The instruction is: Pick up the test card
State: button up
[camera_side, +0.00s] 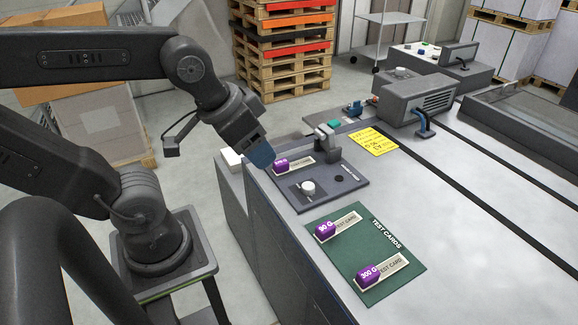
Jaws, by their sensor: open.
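One pale test card (301,160) with a purple block (281,165) at its left end lies on a dark grey fixture plate (346,197). Two more lie on a green mat (340,255) lettered "TEST CARDS": an upper test card (348,222) with a purple block that seems to read "90 G", and a lower test card (390,267) with a purple block reading "300 G". My gripper (263,156) is open, with its blue end close to the left of the fixture's purple block. Whether it touches the block cannot be told. The fingers are not clearly separated in this view.
The fixture plate carries a white knob (308,187) and a grey upright device (325,138). A yellow note (373,141) lies behind it on the bench. A grey machine (420,98) stands further back. The bench right of the mat is clear.

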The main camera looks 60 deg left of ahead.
jog(key=o, duration=0.3)
jog(key=shift+o, duration=0.2)
jog(key=m+g+y, duration=0.4)
jog(key=m+g, duration=0.2)
jog(key=m, duration=1.2)
send_over(281, 162)
jog(key=d, duration=0.2)
notch_tip(281, 162, down, 22)
jog(key=shift+s+r, duration=0.1)
jog(key=shift+s, duration=0.05)
jog(key=shift+x, duration=2.9)
